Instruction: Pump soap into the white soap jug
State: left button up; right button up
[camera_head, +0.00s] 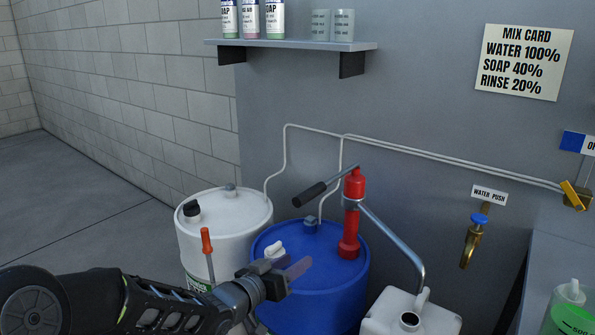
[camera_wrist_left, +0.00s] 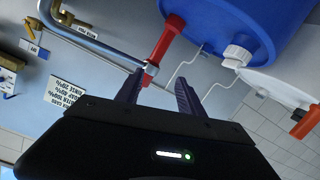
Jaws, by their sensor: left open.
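The blue drum (camera_head: 330,285) stands in the middle of the head view, with a red hand pump (camera_head: 350,240) upright on its top. The pump's lever ends in a black grip (camera_head: 309,194) pointing left. A steel spout pipe (camera_head: 395,235) runs from the pump down to the right, its end just above the white soap jug (camera_head: 400,308). The jug's dark mouth is uncovered. My left gripper (camera_head: 287,266) is open and empty in front of the blue drum, below the lever grip. In the left wrist view its fingers (camera_wrist_left: 158,88) are apart, with the red pump (camera_wrist_left: 165,42) beyond. My right gripper is not visible.
A white drum (camera_head: 225,235) with an orange-handled tool (camera_head: 207,242) stands left. A shelf (camera_head: 290,44) holds bottles and beakers. A brass tap (camera_head: 472,242), thin wall pipes and a green-liquid container (camera_head: 572,310) are right. Space above the blue drum's left side is clear.

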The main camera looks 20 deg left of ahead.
pick_arm(q)
jog(key=m+t+h+p, duration=0.1)
jog(key=m+t+p, duration=0.1)
send_near(306, 196)
jog(key=w, duration=0.3)
jog(key=shift+w+d+f, duration=0.2)
jog(key=shift+w+f, duration=0.05)
jog(key=shift+w, duration=0.05)
jog(key=shift+f, duration=0.1)
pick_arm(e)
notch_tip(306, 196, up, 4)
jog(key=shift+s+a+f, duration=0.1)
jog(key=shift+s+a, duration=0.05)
pick_arm(q)
jog(key=shift+w, duration=0.1)
jog(key=x, duration=0.7)
jog(key=shift+w+d, duration=0.15)
jog(key=shift+w, duration=0.2)
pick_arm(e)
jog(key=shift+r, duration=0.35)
pick_arm(q)
grip_shut()
